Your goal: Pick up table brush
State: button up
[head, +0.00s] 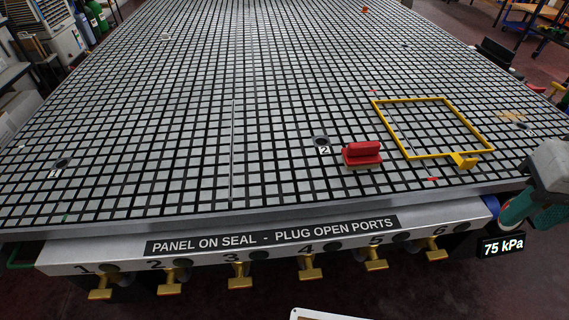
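The table brush appears to be the red block-like thing with a raised red grip (362,153), with a pale strip along its underside. It lies on the grid table (130,120) near the front edge, right of centre. It sits between the port marked 2 and the yellow frame, apart from both. My gripper is not in view, so whether it is open or shut cannot be seen.
A yellow frame (409,157) with a yellow tab (464,160) lies right of the brush. Black ports (321,141) (62,163) sit in the grid. Yellow valve handles (239,283) line the front rail, and a display (503,246) reads 75 kPa. The grid left of the brush is mostly clear.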

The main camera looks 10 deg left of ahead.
aim_at(362, 155)
jog(key=u, duration=1.4)
jog(key=k, duration=0.7)
jog(key=z, duration=0.85)
jog(key=i, duration=1)
